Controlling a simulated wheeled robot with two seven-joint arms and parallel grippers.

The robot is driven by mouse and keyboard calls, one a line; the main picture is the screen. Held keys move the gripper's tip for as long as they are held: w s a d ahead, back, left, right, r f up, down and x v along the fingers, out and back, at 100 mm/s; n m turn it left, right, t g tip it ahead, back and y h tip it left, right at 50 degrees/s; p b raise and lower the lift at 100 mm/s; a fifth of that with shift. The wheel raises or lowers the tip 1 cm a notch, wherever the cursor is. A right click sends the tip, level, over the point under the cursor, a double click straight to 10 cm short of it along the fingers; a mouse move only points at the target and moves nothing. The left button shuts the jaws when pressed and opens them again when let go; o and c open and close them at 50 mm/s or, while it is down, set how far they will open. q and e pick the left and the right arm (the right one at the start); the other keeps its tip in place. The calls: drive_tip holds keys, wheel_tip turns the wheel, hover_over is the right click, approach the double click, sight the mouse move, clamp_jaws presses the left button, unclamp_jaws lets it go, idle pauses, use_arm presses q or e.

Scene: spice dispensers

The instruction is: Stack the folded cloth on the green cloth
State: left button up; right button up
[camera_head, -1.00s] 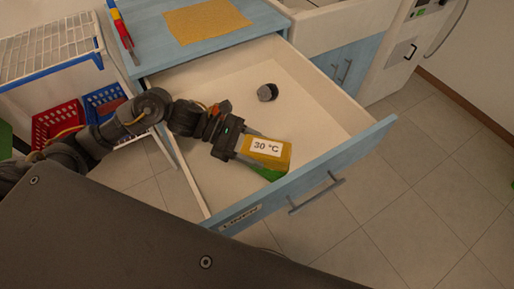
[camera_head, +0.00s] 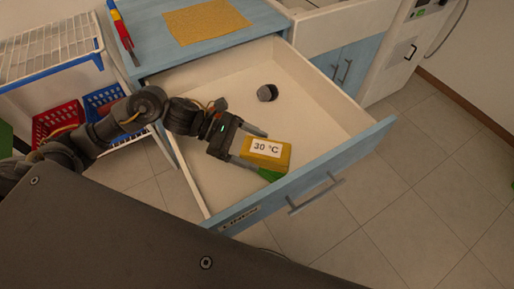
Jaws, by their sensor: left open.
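The folded yellow cloth (camera_head: 276,159) with a "30 °C" label lies in the open drawer, near its front panel. It rests on the green cloth (camera_head: 270,174), of which only a part shows below it. My left gripper (camera_head: 250,149) is open, with its fingers apart at the left end of the yellow cloth. Whether the fingertips touch the cloth I cannot tell. My right gripper is not in view.
The open drawer (camera_head: 312,93) has raised walls around the cloths. A small dark round object (camera_head: 267,92) lies in it farther back. A yellow mat (camera_head: 206,21) and a red-and-yellow tool (camera_head: 121,27) lie on the blue counter. Red (camera_head: 57,120) and blue (camera_head: 103,99) baskets stand at left.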

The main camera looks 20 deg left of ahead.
use_arm(q)
drive_tip(key=w+b+v, duration=0.1)
drive_tip(key=v, duration=1)
drive_tip(key=shift+s+b, duration=0.4)
drive_tip(key=shift+s, duration=0.1)
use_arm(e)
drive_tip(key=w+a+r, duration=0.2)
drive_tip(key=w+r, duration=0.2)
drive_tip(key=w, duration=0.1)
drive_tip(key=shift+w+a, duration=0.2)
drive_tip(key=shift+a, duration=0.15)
